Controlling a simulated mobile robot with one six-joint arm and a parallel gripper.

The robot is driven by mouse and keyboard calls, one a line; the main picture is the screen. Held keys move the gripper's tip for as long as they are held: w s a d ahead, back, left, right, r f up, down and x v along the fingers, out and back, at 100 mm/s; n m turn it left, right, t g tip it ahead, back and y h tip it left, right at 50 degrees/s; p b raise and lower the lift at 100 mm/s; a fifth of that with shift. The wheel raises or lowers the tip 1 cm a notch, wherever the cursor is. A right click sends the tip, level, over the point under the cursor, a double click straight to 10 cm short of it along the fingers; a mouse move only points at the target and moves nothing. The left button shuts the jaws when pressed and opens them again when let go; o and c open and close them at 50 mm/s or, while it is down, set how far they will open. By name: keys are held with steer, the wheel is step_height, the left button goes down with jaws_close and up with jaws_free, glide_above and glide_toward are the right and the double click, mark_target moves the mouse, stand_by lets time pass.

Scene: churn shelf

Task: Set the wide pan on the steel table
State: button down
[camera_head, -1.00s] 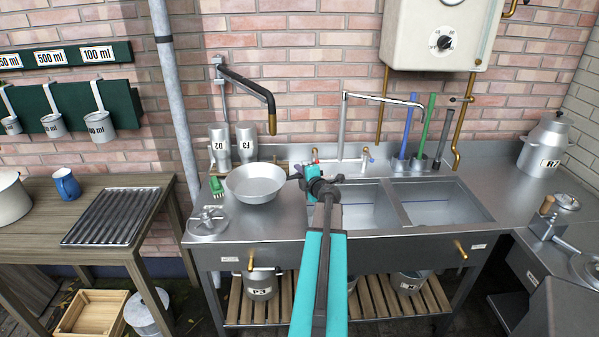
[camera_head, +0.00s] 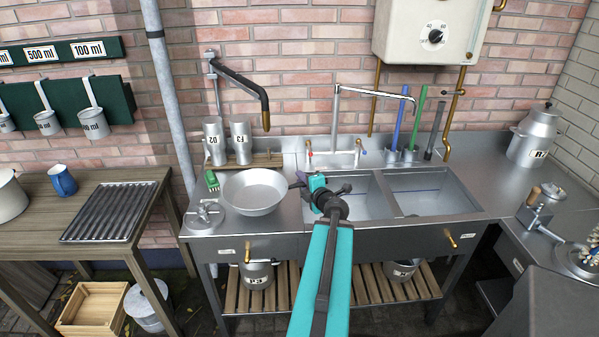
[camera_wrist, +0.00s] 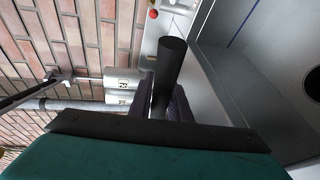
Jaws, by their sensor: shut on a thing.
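The wide pan (camera_head: 254,193) is a shallow silver pan, level and upright, over the left part of the steel table (camera_head: 262,229), left of the sinks. I cannot tell whether its base touches the top. My gripper (camera_head: 299,184) is at the pan's right side, near the left sink's edge. In the wrist view my gripper (camera_wrist: 166,105) is shut on a dark round handle (camera_wrist: 171,62), which appears to be the pan's. The pan's bowl is not visible there.
Two labelled metal bottles (camera_head: 226,145) stand behind the pan, with a green brush (camera_head: 211,180) at its left. A round metal lid-like piece (camera_head: 205,215) lies at front left. The left sink (camera_head: 358,198) is at right. A swing pipe (camera_head: 240,80) hangs above the back.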

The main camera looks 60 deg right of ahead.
steer(key=p+v, duration=0.2)
steer(key=p, duration=0.2)
steer(key=shift+a+r, duration=0.15)
steer(key=shift+a, duration=0.05)
steer(key=shift+s+p, duration=0.1)
steer(key=shift+p, duration=0.4)
steer(key=shift+s+a+p, duration=0.1)
steer(key=shift+a+p, duration=0.05)
steer(key=shift+p, duration=0.25)
steer(key=p, duration=0.3)
steer(key=shift+s+a, duration=0.35)
steer(key=shift+s+a+p, duration=0.15)
steer(key=shift+s+p, duration=0.05)
steer(key=shift+p, duration=0.55)
steer(key=shift+s+a, duration=0.1)
steer(key=shift+s, duration=0.15)
